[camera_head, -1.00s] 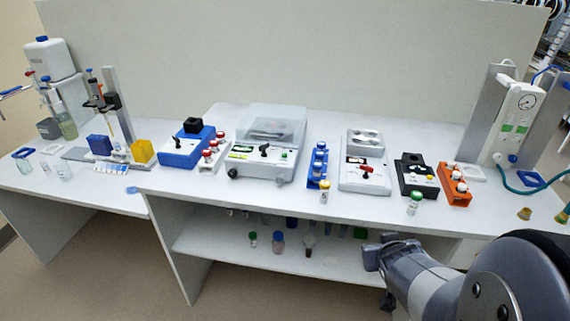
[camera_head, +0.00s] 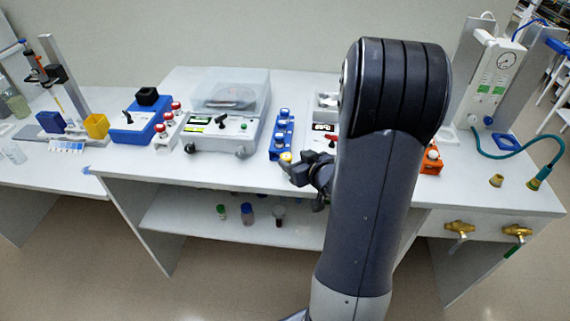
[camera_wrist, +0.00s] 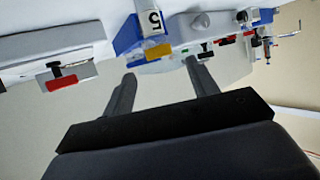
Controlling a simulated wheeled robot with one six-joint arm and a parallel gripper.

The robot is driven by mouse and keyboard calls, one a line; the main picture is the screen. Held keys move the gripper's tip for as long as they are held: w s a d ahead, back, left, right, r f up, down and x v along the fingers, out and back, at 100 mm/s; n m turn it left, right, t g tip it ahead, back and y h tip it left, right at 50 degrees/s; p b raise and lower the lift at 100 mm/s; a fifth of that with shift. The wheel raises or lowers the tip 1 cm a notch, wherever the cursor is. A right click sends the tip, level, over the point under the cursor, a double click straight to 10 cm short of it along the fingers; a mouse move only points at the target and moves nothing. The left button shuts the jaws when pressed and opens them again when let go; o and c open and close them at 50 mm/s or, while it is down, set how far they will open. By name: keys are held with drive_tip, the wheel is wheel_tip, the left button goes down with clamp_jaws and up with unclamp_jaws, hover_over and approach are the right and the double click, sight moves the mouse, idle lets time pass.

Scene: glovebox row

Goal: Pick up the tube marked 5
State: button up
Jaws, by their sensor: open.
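The tube marked 5 (camera_wrist: 151,22) is white with a black 5 and a yellow end (camera_wrist: 157,51). It shows at the top of the wrist view, just beyond my fingertips. In the head view only its yellow cap (camera_head: 286,157) shows, at the front end of the blue rack (camera_head: 281,139); my gripper hides the rest. My gripper (camera_wrist: 160,67) is open and empty, its two fingers pointing towards the tube with a gap between them. In the head view my gripper (camera_head: 297,176) is at the bench's front edge, close to the cap.
The blue rack holds blue-capped tubes. A lidded device (camera_head: 229,105) stands left of it, and a white instrument (camera_head: 326,126) to its right, partly behind my arm. An orange rack (camera_head: 431,162) is further right. Bottles (camera_head: 248,213) stand on the shelf below.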

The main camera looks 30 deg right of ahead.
sight(289, 159)
drive_tip(key=shift+f+p+x, duration=0.15)
drive_tip(key=shift+f+x, duration=0.05)
drive_tip(key=shift+x, duration=1.2)
drive_tip(key=shift+f+p+x, duration=0.15)
drive_tip(key=shift+f+x, duration=0.1)
drive_tip(key=shift+x, duration=1.2)
drive_tip(key=shift+s, duration=0.25)
drive_tip(key=shift+c, duration=0.4)
drive_tip(key=c, duration=1)
drive_tip(key=shift+o, duration=0.2)
